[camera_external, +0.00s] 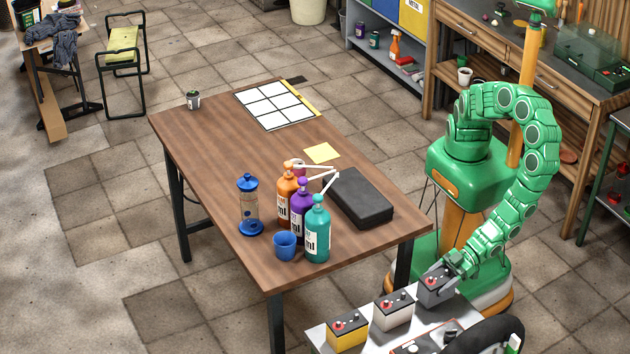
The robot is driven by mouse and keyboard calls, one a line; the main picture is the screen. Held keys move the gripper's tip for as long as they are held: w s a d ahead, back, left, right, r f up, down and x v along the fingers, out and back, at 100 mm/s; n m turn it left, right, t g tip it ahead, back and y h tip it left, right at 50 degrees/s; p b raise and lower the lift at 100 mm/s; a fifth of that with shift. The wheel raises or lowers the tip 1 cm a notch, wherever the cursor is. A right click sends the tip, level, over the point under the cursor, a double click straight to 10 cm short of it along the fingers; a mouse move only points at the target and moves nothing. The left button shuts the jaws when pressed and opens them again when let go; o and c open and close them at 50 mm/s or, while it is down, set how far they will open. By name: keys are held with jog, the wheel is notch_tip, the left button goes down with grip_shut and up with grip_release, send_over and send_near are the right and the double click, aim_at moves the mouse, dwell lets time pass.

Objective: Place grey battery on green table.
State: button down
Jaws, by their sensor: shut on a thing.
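A dark grey battery (432,292) with a red cap on top is at the back right of a light grey surface (335,334) at the bottom of the external view. My gripper (440,275) reaches down from the right and is shut on this battery. I cannot tell whether the battery rests on the surface or is just above it. A table with a green frame (598,170) is cut off at the right edge; most of its top is out of view.
A yellow battery (347,333) and a whitish battery (393,311) stand left of the grey one. A brown wooden table (215,150) with bottles and a black case (361,198) stands behind. A wooden workbench (500,45) is at the upper right.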

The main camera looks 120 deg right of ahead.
jog(key=shift+f, duration=0.5)
jog(key=shift+f, duration=0.1)
grip_release()
jog(key=shift+s, duration=0.1)
jog(key=shift+v, duration=5.95)
